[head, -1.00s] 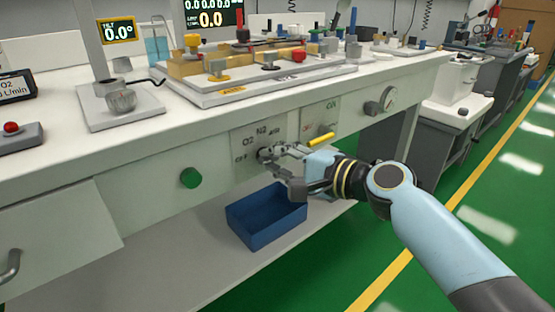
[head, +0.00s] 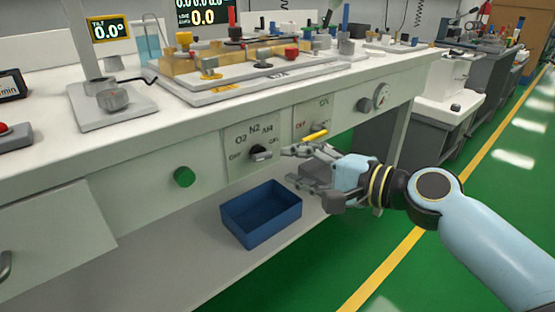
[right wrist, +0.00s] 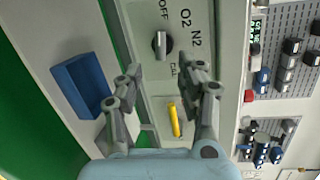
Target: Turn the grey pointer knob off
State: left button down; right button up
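The grey pointer knob (head: 259,152) sits on a light panel on the cart's front, with OFF at its left, O2, N2 and AIR above, and CAL at its right. Its pale pointer mark seems to lie towards the CAL side. In the right wrist view the knob (right wrist: 162,44) stands ahead of the fingertips, clear of both. My right gripper (head: 288,165) is open and empty, to the right of the knob and apart from it. Its two spread fingers (right wrist: 160,66) show in the right wrist view. My left gripper is in neither view.
A yellow lever (head: 315,136) sticks out of the adjoining panel, close to my right fingers. A green knob (head: 184,177) is left of the panel. A blue bin (head: 262,215) stands below on the shelf.

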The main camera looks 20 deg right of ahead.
jog(key=shift+v, duration=2.75)
jog(key=s+d+f+g+h+p, duration=0.2)
jog(key=s+f, duration=0.2)
jog(key=f, duration=0.5)
jog(key=s+d+f+n+g+h+p, duration=0.15)
jog(key=s+f, duration=0.25)
jog(key=f, duration=0.4)
jog(key=s+d+f+g+h+p, duration=0.2)
jog(key=s+d+f, duration=0.15)
jog(key=f, duration=0.55)
jog(key=s+f+n+g+h+p, duration=0.1)
jog(key=s+f+n+g, duration=0.3)
jog(key=s, duration=1.3)
jog(key=s+f+n+g+h, duration=0.2)
jog(key=s+f+n+g, duration=0.2)
jog(key=s+f+n, duration=0.5)
jog(key=s+f, duration=0.3)
jog(key=s, duration=0.5)
jog(key=shift+s+d+f+h+p, duration=0.15)
jog(key=shift+d+f+h+p, duration=0.2)
